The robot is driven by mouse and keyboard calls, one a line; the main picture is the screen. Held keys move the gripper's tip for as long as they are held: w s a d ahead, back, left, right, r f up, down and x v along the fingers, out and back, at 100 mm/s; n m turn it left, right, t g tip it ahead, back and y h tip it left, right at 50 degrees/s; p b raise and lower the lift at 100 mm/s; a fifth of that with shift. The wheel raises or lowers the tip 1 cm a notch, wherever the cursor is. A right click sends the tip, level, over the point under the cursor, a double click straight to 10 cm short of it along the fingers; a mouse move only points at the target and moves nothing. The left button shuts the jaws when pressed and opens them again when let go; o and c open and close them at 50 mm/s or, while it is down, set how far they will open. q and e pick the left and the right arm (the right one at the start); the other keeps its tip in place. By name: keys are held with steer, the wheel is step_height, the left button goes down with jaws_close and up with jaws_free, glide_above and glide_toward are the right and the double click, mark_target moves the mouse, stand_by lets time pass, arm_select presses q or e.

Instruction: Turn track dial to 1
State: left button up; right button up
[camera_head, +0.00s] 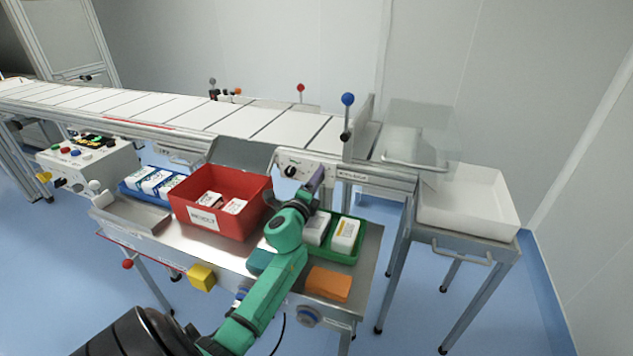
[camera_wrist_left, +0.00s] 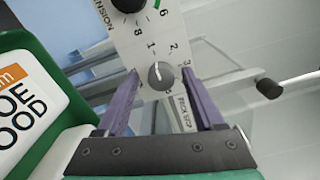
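The track dial (camera_wrist_left: 161,76) is a small grey knob on a pale panel (camera_wrist_left: 135,35), beside printed numbers and small lettering, in the left wrist view. A white mark on the knob points roughly up in that picture. My left gripper (camera_wrist_left: 160,72) is open, with one purple finger on each side of the dial. I cannot tell whether either finger touches it. In the head view the left gripper (camera_head: 316,180) is at the panel (camera_head: 308,162) and hides the dial. My right gripper is in neither view.
A black tension knob (camera_head: 290,171) sits beside the dial. Below are a red bin (camera_head: 215,222), a green tray (camera_head: 351,256) with white boxes, and an orange block (camera_head: 328,284). A blue-topped lever (camera_head: 348,100) rises above the panel. A white tray (camera_head: 470,220) stands right.

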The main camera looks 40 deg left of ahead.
arm_select(q)
steer(key=v, duration=1.4)
steer(key=shift+s, duration=0.3)
steer(key=shift+d, duration=0.15)
